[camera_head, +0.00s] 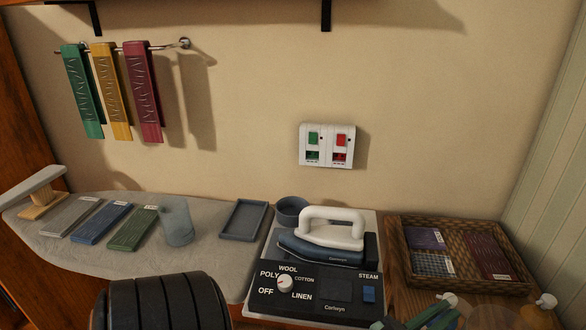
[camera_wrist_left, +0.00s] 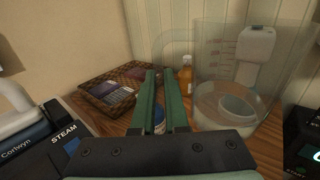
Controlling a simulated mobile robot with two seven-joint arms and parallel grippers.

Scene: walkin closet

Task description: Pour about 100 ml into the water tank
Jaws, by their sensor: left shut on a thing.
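My left gripper (camera_head: 432,314) shows at the lower right of the head view. A large clear jug (camera_wrist_left: 208,60) with scale marks and some water stands just right of the fingers in that view. No part is clearly labelled as the water tank. A dark round cup (camera_head: 292,211) sits behind the steam iron (camera_head: 325,240). My right gripper is not in view.
The iron's control panel (camera_head: 315,293) fills the front middle. A wicker tray (camera_head: 398,262) with folded cloths lies to its right. An orange bottle (camera_wrist_left: 186,77) stands behind the fingers. The ironing board (camera_head: 215,265) holds a clear beaker (camera_head: 177,222) and folded cloths.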

